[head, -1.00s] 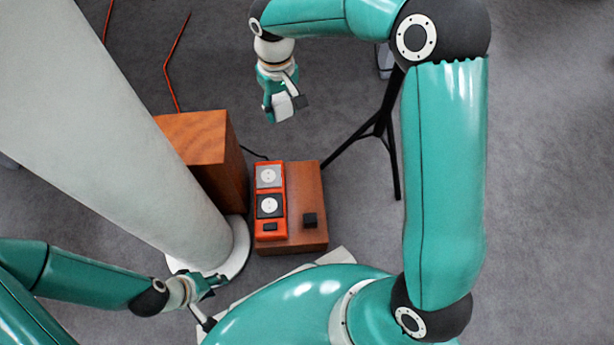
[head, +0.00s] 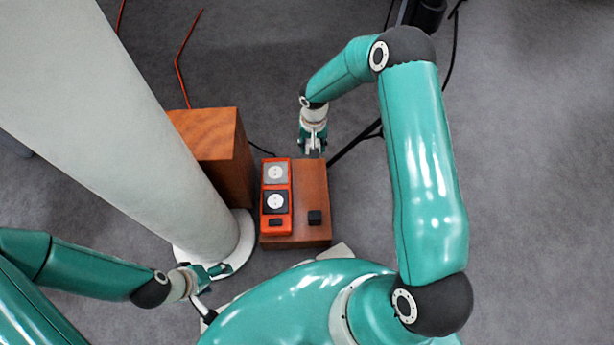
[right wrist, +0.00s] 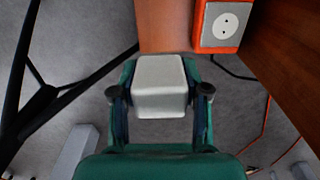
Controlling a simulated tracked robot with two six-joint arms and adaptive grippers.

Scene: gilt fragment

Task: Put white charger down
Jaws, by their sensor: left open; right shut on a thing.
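The white charger (right wrist: 160,84) is a small white block, gripped between the two fingers of my right gripper (right wrist: 160,97). In the head view my right gripper (head: 313,146) is above the far edge of a low wooden block (head: 309,188), and the charger is mostly hidden there. In the right wrist view the wooden top (right wrist: 165,28) lies just beyond the charger. A gap between charger and wood cannot be judged. My left gripper (head: 216,271) is open at the lower left, near the foot of a pale column, away from the charger.
An orange socket strip (head: 264,229) with a grey and a dark socket lies on the block's left side. A small black cube (head: 315,217) sits near its front right. A taller wooden box (head: 204,135) stands left. The block's right half beyond the cube is clear.

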